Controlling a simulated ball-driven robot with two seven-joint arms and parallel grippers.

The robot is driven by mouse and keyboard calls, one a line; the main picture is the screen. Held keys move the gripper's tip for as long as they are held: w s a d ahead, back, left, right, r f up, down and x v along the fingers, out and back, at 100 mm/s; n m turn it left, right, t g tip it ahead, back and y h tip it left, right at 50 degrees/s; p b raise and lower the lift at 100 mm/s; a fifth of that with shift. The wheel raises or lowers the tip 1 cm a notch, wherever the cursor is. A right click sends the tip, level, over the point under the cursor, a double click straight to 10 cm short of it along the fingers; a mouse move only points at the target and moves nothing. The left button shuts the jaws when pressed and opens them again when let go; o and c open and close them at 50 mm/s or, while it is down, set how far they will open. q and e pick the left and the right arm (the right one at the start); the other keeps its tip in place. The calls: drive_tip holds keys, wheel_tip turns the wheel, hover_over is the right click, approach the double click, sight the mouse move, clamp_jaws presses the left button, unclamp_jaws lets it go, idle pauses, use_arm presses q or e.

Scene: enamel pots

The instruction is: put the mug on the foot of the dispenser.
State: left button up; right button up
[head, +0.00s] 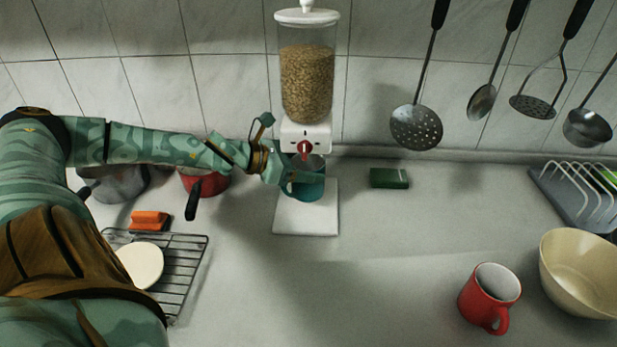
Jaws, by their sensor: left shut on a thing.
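The dispenser (306,133) stands at the back wall, with a clear hopper of brown cereal and a red knob. Its foot (305,221) is a flat white plate on the counter. A teal mug (311,189) is upright under the spout, over the back part of the foot. I cannot tell whether its base touches the foot. My left gripper (286,179) is shut on the teal mug from its left side and hides part of it. My right gripper is not in view.
A red mug (490,297) and a cream bowl (583,272) stand at the right. A green sponge (389,178) lies right of the dispenser. Pots, an orange block (149,221) and a wire rack (186,262) are at the left. The middle counter is clear.

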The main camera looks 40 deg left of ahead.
use_arm(q)
wheel_tip(320, 180, down, 3)
drive_tip(key=shift+f+b, duration=0.15)
drive_tip(key=shift+b, duration=0.25)
drive_tip(key=o, duration=1.2)
drive_tip(key=shift+c, duration=0.2)
